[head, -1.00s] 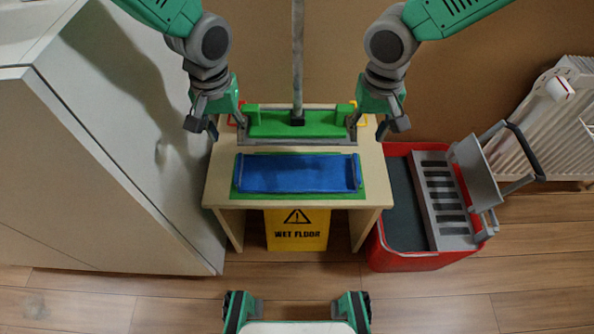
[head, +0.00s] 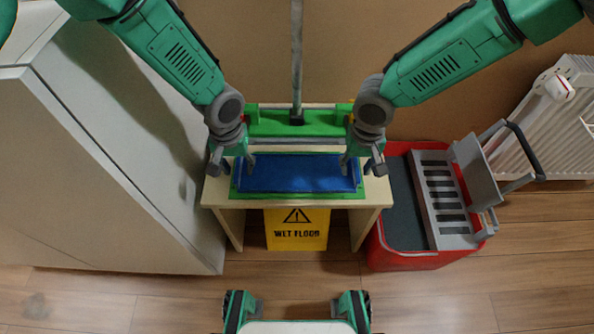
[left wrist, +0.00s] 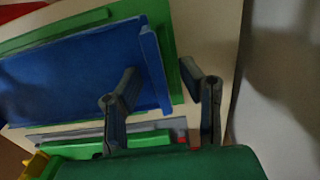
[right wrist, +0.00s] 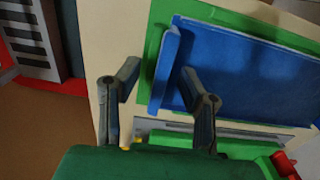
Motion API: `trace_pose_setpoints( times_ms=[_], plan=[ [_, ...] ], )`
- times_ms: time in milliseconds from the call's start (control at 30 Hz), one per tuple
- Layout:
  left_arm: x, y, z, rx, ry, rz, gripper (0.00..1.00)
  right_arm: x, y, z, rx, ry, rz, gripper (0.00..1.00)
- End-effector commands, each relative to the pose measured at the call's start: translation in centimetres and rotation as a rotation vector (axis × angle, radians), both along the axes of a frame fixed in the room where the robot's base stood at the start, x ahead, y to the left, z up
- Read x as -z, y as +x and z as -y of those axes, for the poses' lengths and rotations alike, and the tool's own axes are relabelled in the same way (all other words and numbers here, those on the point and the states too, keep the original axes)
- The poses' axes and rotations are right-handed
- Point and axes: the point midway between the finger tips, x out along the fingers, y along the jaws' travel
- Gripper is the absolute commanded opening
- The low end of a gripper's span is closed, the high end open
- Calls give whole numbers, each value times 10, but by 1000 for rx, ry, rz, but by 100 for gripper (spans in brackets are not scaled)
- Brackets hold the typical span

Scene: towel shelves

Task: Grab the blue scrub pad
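The blue scrub pad (head: 297,175) lies flat on a green base on the small table, with a raised blue edge at each short end. My left gripper (head: 232,167) is at its left end. In the left wrist view the fingers (left wrist: 160,88) are spread, one over the blue pad (left wrist: 95,75) and one outside its raised edge. My right gripper (head: 361,165) is at the right end. In the right wrist view its fingers (right wrist: 158,78) are also spread, one on each side of the raised edge of the blue pad (right wrist: 240,70). Whether any finger touches is unclear.
A green mop head (head: 275,124) with an upright pole stands behind the pad on the table (head: 215,192). A yellow wet floor sign (head: 297,232) is below. A red mop bucket (head: 405,260) stands right, a white cabinet (head: 110,170) left.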

Motion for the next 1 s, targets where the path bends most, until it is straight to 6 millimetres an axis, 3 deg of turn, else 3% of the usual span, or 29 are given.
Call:
trace_pose_setpoints(
  times_ms=[133,233,667,1000],
  plan=[
    [0,0,0,0,0,0,34,0,0,0,0,0,0,34],
    [0,0,0,0,0,0,0,0,0,0,0,0,0,0],
    [-2,0,-2,0,3,-2,0,-1,0,2,1,-4,-1,0],
    [-28,0,-3,-1,5,-2,0,-28,0,3,1,-7,-1,0]
  ],
)
